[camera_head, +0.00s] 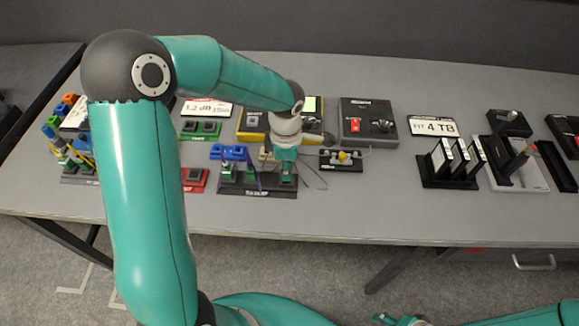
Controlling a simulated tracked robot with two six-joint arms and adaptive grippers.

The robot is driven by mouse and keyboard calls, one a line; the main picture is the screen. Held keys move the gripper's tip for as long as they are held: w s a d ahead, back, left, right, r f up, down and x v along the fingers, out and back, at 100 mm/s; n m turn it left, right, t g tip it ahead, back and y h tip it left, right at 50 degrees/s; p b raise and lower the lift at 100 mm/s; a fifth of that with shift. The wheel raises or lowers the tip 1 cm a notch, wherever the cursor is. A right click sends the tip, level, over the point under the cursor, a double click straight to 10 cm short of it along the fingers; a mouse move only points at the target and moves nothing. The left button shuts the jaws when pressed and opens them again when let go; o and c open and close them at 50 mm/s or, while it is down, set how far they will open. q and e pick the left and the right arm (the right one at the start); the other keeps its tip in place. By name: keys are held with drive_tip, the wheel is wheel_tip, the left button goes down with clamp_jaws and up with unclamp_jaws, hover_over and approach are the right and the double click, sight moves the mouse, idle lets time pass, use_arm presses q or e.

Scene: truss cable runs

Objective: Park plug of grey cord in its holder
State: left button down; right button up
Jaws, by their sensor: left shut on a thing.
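My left gripper (283,160) reaches down over the right part of a black holder rack (258,191) near the table's front edge. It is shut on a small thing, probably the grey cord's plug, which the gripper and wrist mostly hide. A thin grey cord (314,174) loops out to the right of the gripper. The rack also carries a blue piece (229,152) and green pieces. I cannot tell whether the held plug touches the rack. My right gripper (398,320) shows only partly at the bottom edge, its jaws unclear.
A small black block with a yellow knob (344,157) stands just right of the gripper. Behind are a yellow-edged box (252,120) and a dark box (368,121). A red block (194,180) is to the left. Upright cards stand in a black rack (447,180). Bare table lies between.

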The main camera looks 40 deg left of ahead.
use_arm(q)
drive_tip(key=shift+d+b, duration=0.1)
drive_tip(key=shift+b, duration=0.65)
idle(0.8)
drive_tip(key=shift+f+b, duration=0.8)
drive_tip(key=shift+b, duration=0.6)
idle(0.7)
drive_tip(key=c, duration=0.9)
unclamp_jaws()
drive_tip(key=shift+r, duration=0.15)
drive_tip(key=shift+s+r+p, duration=0.15)
drive_tip(key=shift+r+p, duration=1.4)
drive_tip(key=shift+r, duration=0.9)
drive_tip(key=shift+r+p, duration=1.2)
drive_tip(key=shift+r, duration=0.8)
